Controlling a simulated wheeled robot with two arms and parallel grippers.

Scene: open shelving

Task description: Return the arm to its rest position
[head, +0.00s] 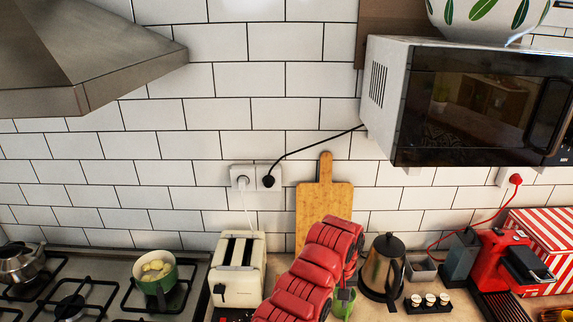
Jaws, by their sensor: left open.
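My left arm (308,275), with red segmented links, rises from the bottom edge and reaches over the counter. Its dark left gripper (347,283) shows only in small part behind the links, pointing down beside a green cup (343,304). The gripper is open, and nothing shows held in it. Whether its fingertips touch the cup cannot be told. My right gripper is not in view.
A cream toaster (237,272) stands left of my arm, a wooden board (320,205) behind it. A metal kettle (383,265) and red coffee machine (505,262) stand right. A stove with a green pot (155,282) is left; a microwave (480,105) hangs above right.

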